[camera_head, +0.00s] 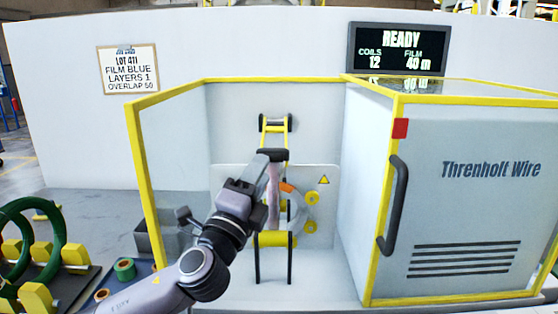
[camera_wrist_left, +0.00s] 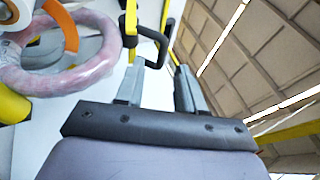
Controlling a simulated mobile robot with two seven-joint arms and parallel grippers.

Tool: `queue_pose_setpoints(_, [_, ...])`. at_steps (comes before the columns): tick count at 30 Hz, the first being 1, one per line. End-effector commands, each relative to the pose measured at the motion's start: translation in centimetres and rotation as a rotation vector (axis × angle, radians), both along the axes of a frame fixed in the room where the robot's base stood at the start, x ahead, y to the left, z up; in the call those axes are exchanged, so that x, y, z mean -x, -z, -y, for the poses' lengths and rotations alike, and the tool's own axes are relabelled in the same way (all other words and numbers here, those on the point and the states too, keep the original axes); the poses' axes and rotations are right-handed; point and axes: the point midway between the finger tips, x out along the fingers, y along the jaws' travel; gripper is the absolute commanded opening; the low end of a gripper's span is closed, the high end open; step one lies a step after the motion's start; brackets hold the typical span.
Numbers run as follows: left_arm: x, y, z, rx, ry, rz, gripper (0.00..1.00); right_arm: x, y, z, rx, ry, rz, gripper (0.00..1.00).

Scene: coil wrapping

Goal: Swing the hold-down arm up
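The yellow hold-down arm (camera_head: 275,136) stands at the back of the wrapping station, with black ends. In the left wrist view, a yellow bar (camera_wrist_left: 130,22) carries a black handle (camera_wrist_left: 152,36), just beyond my fingertips. My left gripper (camera_head: 262,166) is up close in front of this arm. Its two fingers are apart, with nothing seen between them in the wrist view (camera_wrist_left: 158,84). The coil (camera_head: 273,192) is partly hidden by my gripper; in the wrist view the coil (camera_wrist_left: 68,82) is a ring in translucent pinkish film. My right gripper is out of view.
A yellow-edged guard frame (camera_head: 143,170) stands at the left and a cabinet with a black door handle (camera_head: 393,205) at the right. The display (camera_head: 400,48) reads READY.

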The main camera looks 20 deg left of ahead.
Motion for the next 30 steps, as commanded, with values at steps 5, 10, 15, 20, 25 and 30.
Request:
queue_pose_setpoints(5, [-1.3,-0.8,0.1,0.000,-0.002,0.002,0.38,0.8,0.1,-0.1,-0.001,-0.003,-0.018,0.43])
queue_pose_setpoints(10, [-3.4,-1.7,0.3,0.001,-0.002,0.001,0.38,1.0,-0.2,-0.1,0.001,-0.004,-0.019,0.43])
queue_pose_setpoints(15, [-5.3,-2.3,0.4,0.002,-0.001,0.000,0.38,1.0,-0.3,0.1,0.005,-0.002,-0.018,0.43])
queue_pose_setpoints(20, [-6.2,-2.6,0.6,0.001,-0.001,-0.001,0.38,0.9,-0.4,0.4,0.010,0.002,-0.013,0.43])
queue_pose_setpoints(25, [-6.5,-2.7,0.6,0.002,0.000,-0.001,0.38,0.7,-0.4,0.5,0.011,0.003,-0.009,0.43])
queue_pose_setpoints(30, [-6.5,-2.7,0.6,0.002,0.000,-0.001,0.38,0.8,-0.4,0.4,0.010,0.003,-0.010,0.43])
